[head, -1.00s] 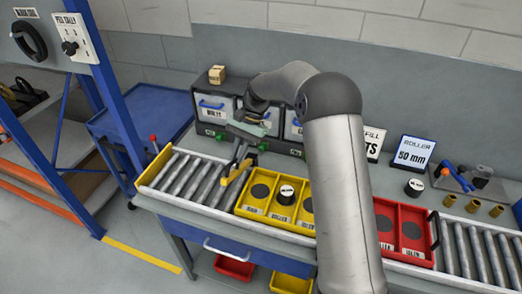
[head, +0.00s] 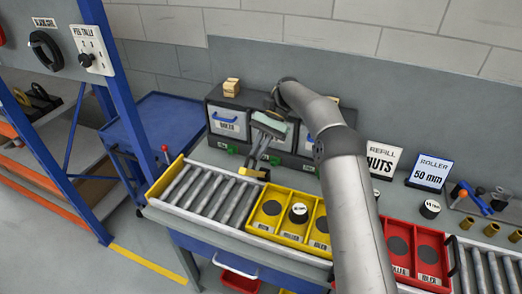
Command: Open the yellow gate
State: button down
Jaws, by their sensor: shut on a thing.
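The yellow gate (head: 256,174) is a short yellow bar at the back edge of the roller track, just left of the yellow carrier (head: 255,228). Only a small part of it shows below my gripper. My gripper (head: 256,163) reaches down from the back, its fingers shut on the gate. The exact contact is small and partly hidden by the fingers. The rollers (head: 212,195) left of the carrier are bare. The yellow carrier has round dark recesses, and a black cylinder with a white top (head: 298,213) stands in one of them.
Grey bins (head: 229,119) stand behind the track. A red-knobbed lever (head: 165,149) is at the track's left end. A red carrier (head: 400,240) lies to the right, partly behind my arm. Two signs (head: 428,172) and a loose black cylinder (head: 430,209) stand behind it.

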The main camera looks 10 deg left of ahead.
jog(key=c, duration=1.5)
grip_release()
jog(key=s+d+r+b, duration=0.1)
jog(key=s+r+b, duration=0.1)
jog(key=s+r, duration=0.2)
jog(key=s+d+r+b, duration=0.2)
jog(key=s+r+b, duration=0.1)
jog(key=s+r, duration=0.1)
jog(key=s+d+r+b, duration=0.2)
jog(key=s+r, duration=0.3)
jog(key=shift+d+b, duration=0.2)
jog(key=shift+b, duration=0.1)
